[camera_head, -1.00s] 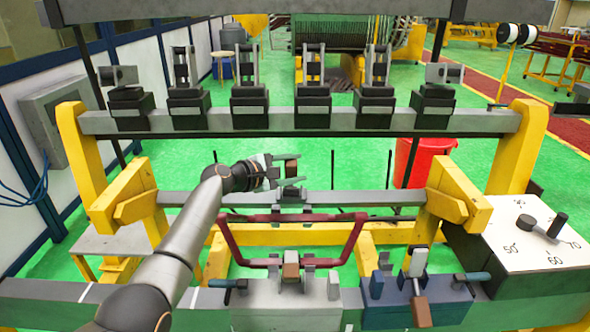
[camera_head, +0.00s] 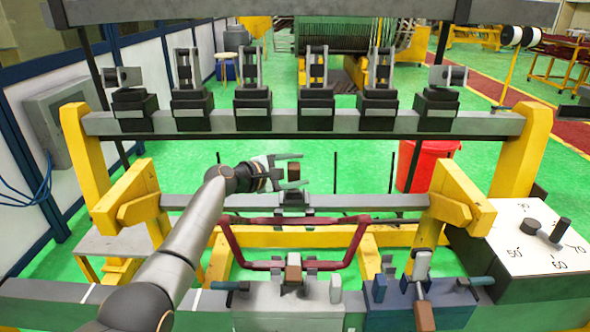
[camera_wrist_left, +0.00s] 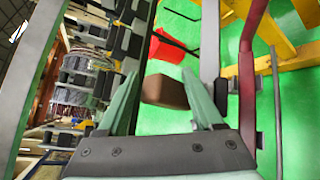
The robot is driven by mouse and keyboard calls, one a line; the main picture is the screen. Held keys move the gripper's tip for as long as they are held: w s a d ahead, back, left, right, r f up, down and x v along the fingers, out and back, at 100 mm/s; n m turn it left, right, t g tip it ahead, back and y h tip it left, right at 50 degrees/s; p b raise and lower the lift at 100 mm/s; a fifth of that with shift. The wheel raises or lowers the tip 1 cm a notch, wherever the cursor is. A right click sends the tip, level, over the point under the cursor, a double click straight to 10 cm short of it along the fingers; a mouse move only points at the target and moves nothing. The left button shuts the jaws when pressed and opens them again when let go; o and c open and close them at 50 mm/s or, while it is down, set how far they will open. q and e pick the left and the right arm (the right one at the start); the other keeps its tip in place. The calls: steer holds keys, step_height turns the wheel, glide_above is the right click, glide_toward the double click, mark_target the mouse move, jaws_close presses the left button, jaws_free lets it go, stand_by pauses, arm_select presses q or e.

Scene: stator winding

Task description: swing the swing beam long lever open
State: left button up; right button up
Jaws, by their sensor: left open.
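The brown block (camera_head: 293,172) appears to be the grip of the long lever. It stands above a dark mount (camera_head: 294,196) on the grey swing beam (camera_head: 360,201); the lever's shaft is not clear. My left gripper (camera_head: 303,170) reaches in from the left, open, with one finger on each side of the brown block. My right gripper is in neither view.
A dark red U-shaped handle (camera_head: 355,240) hangs just in front of the beam. Yellow supports (camera_head: 455,200) stand at both beam ends. A grey rail with several black clamps (camera_head: 315,122) runs behind. A red bin (camera_head: 428,160) stands back right.

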arm_select(q)
steer(key=shift+w+a+f, duration=0.1)
steer(key=shift+a+f, duration=0.4)
steer(key=shift+a, duration=0.1)
steer(key=r+p+v, duration=0.1)
steer(key=v, duration=1.1)
steer(key=shift+s+d+p, duration=0.3)
steer(key=shift+d+p, duration=0.05)
